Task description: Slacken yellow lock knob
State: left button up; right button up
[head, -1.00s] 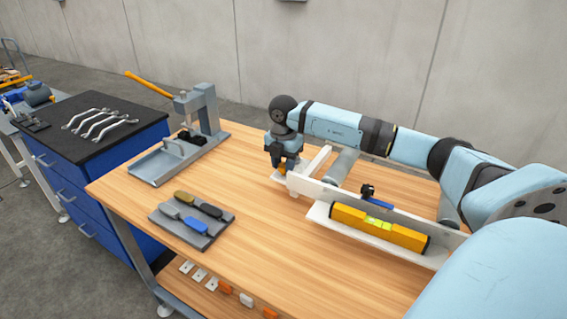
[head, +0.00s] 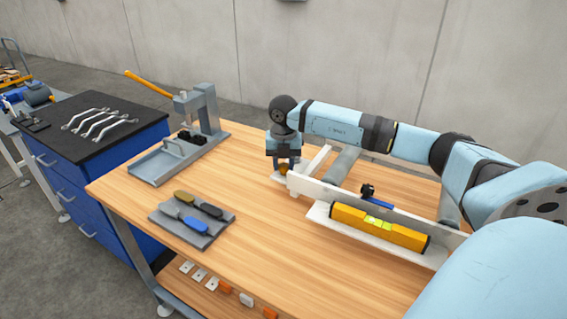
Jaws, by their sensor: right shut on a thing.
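The yellow lock knob (head: 283,169) shows as a small yellow-orange piece at the left end of the white fixture (head: 320,190) on the wooden bench. My right gripper (head: 284,166) points down from above and is shut on the knob. Its fingers cover much of the knob. The right arm reaches in from the right, above and behind the fixture. My left gripper is not in view.
A yellow spirit level (head: 379,228) lies on the fixture's front ledge. A blue-handled clamp (head: 376,199) sits behind it. A grey tray (head: 193,224) with brushes and a grey lever press (head: 205,115) stand to the left. The wooden bench's middle (head: 260,225) is clear.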

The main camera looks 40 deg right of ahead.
aim_at(284, 165)
jog(key=n, duration=0.5)
jog(key=shift+n, duration=0.3)
jog(key=n+b, duration=0.1)
jog(key=n, duration=0.4)
jog(key=shift+r+n, duration=0.1)
jog(key=shift+n, duration=0.2)
jog(key=o, duration=0.9)
notch_tip(284, 165, up, 14)
jog(key=shift+s+f, duration=0.1)
jog(key=shift+f, duration=0.05)
dwell(0.5)
